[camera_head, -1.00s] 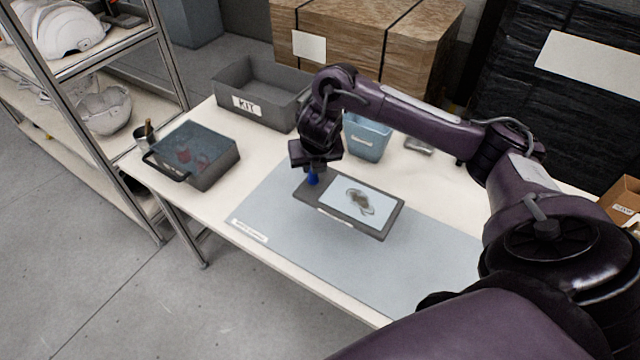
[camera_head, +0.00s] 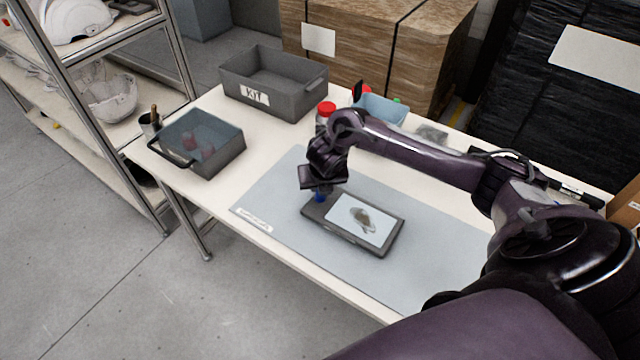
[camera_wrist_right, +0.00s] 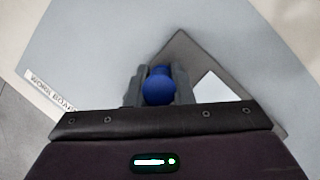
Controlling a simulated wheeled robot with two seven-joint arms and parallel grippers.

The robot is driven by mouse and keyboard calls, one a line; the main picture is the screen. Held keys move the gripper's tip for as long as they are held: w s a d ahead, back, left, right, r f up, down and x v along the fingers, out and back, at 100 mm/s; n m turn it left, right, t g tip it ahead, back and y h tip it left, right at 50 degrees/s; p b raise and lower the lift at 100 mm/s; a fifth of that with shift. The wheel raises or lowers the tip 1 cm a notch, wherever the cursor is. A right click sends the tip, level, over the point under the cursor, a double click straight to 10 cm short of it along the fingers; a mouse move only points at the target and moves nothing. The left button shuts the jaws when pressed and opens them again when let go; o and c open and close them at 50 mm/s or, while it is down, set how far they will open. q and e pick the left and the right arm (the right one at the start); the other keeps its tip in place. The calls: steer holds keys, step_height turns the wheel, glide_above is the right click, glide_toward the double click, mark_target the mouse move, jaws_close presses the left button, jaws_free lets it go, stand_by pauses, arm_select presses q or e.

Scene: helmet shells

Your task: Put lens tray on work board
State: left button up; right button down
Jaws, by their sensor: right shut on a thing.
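The lens tray (camera_head: 389,246) is a flat dark grey tray with a pale panel and a lens-like shape on it. It lies over the grey-blue work board (camera_head: 283,205) and appears to rest on it. My right gripper (camera_head: 320,197) is at the tray's left corner, shut on its blue knob. In the right wrist view the fingers (camera_wrist_right: 158,88) close around the blue knob (camera_wrist_right: 158,90), with part of the tray (camera_wrist_right: 190,55) beyond. The work board's label (camera_wrist_right: 50,90) shows at left there. My left gripper is not in view.
A grey KIT bin (camera_head: 295,104) stands at the table's back left. A dark handled box (camera_head: 222,158) sits at the left end. A light blue bin (camera_head: 385,108) and a red-capped bottle (camera_head: 326,108) stand behind my right arm. The board's front left is clear.

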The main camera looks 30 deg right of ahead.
steer(key=shift+f, duration=0.15)
steer(key=c, duration=1.3)
jaws_free()
steer(key=shift+o, duration=0.2)
steer(key=shift+r, duration=0.3)
steer(key=p+v, duration=0.4)
steer(key=v, duration=0.7)
steer(key=shift+s+r, duration=0.3)
steer(key=shift+f, duration=0.1)
